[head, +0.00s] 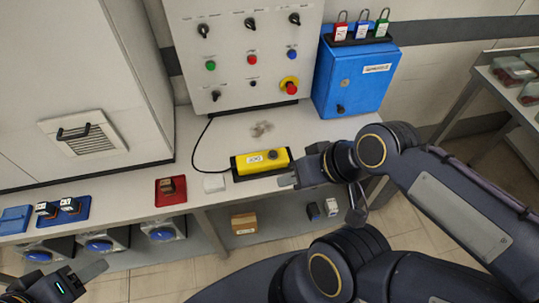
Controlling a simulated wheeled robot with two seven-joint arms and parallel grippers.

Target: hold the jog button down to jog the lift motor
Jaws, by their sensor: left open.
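The yellow jog box (261,164) lies on the bench in a dark holder, with a white JOG label. A dark round button (273,155) is on its top, to the right of the label. A black cable runs from the box up to the control panel. My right gripper (291,172) is at the right end of the box, its tip pointing left, beside the button and not over it. Whether it touches the box and how far its jaws are apart cannot be made out. My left gripper (82,282) is open at the bottom left, empty, far from the box.
The control panel (245,30) with knobs and coloured buttons stands behind the bench. A blue lockbox (350,80) with padlocks is at its right. A red tray (171,191) and a white block (214,183) sit left of the jog box. A cardboard box (244,223) is below.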

